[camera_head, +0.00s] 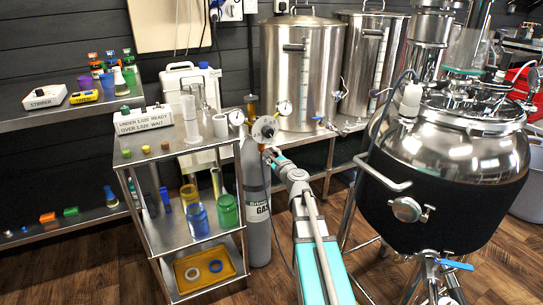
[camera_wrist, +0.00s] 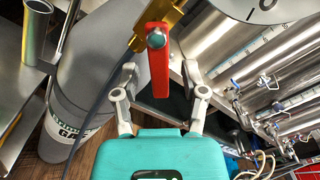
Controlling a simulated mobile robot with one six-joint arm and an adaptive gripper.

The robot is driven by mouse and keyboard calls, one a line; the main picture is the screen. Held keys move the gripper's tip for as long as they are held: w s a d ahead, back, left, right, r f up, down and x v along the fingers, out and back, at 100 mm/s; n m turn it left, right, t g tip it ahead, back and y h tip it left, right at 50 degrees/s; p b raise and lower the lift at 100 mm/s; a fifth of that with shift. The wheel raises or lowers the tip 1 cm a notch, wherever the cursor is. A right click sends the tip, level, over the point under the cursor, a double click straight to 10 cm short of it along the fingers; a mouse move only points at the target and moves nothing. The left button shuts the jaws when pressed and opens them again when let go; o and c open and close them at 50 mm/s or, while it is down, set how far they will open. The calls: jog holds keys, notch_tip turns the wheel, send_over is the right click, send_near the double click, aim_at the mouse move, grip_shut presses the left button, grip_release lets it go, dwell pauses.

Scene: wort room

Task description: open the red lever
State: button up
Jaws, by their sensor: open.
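The red lever (camera_wrist: 159,72) is in the upper middle of the wrist view, a flat bar with a round metal bolt near its top. It is joined to a brass-coloured valve fitting (camera_wrist: 146,36). My gripper (camera_wrist: 160,80) is open, with one grey finger on each side of the lever's lower end. Gaps show between the fingers and the lever, and I cannot tell the depth between them. In the head view my gripper (camera_head: 271,154) is beside the top of the grey gas cylinder (camera_head: 256,185). The lever cannot be made out there.
A metal trolley (camera_head: 147,237) with cups and sample jars stands to the left. A large steel vessel (camera_head: 440,200) with a black jacket stands close on the right. Steel tanks (camera_head: 302,75) stand behind on a bench.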

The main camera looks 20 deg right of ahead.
jog(key=s, duration=1.1)
jog(key=shift+s+d, duration=0.2)
jog(key=shift+s, duration=0.2)
jog(key=c, duration=0.4)
jog(key=shift+w+d+r+n, duration=0.1)
jog(key=shift+r+n, duration=0.1)
jog(key=shift+n, duration=0.4)
grip_shut()
jog(key=d+r+n+y+p, duration=0.1)
jog(key=n+p, duration=0.1)
jog(key=n, duration=0.4)
jog(key=d+r+n+g+y+p, duration=0.1)
jog(key=n+p, duration=0.1)
jog(key=n, duration=0.4)
jog(key=d+r+n+g+p, duration=0.1)
jog(key=n+p, duration=0.1)
jog(key=n, duration=0.4)
jog(key=shift+w+d+n+y, duration=0.3)
jog(key=shift+y, duration=0.1)
